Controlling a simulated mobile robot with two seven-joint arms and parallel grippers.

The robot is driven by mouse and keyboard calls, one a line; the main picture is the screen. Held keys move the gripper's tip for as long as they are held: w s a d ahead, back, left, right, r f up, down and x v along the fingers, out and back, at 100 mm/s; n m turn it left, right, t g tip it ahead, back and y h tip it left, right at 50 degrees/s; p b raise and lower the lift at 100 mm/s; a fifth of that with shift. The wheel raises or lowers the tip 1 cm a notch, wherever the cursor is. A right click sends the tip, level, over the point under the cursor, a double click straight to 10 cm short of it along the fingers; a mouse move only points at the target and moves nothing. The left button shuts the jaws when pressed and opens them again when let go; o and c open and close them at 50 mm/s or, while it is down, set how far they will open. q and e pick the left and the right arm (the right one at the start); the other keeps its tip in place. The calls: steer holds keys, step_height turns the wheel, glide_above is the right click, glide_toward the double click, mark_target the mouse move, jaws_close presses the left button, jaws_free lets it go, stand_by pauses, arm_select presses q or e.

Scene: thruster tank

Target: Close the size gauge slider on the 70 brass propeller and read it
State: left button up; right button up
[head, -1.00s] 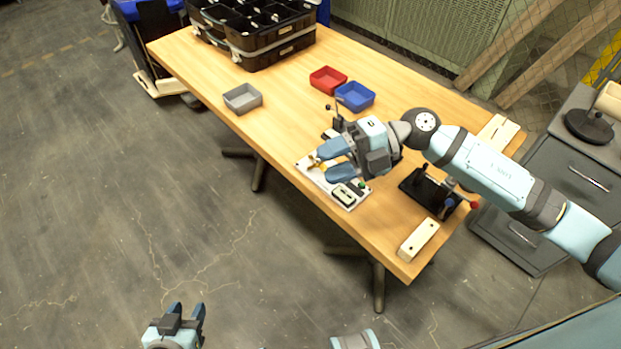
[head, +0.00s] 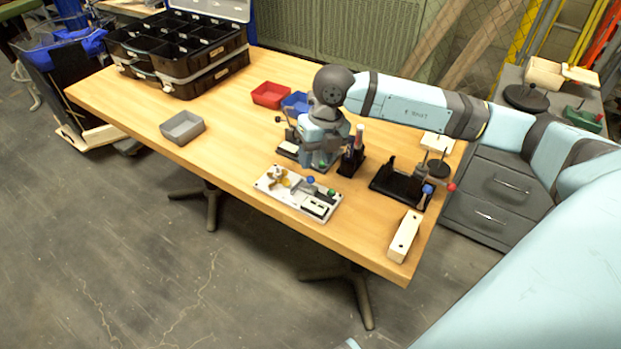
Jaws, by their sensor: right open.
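The size gauge is a white board (head: 272,188) near the table's front edge. The brass propeller (head: 278,178) sits on its left part. A blue knob (head: 310,180), which may belong to the slider, is to the propeller's right; whether the slider touches the propeller is too small to tell. A dark readout (head: 317,206) is on the board's front right; its figures are not legible. My right gripper (head: 318,164) is open, pointing down just behind the gauge, apart from the propeller; its fingers are partly hidden. My left gripper is out of view.
A grey bin (head: 182,128), a red bin (head: 271,95) and a blue bin (head: 296,103) stand on the table. A black stand (head: 397,187) and a white block (head: 404,237) are at the right. Black organiser cases (head: 190,75) fill the far left. The front left tabletop is clear.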

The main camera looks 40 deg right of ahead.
mark_target(311, 177)
steer(key=f, duration=0.3)
steer(key=a+f, duration=0.1)
steer(key=f, duration=0.2)
steer(key=shift+w+a+b, duration=0.1)
steer(key=shift+b, duration=0.25)
steer(key=shift+c, duration=0.4)
jaws_close()
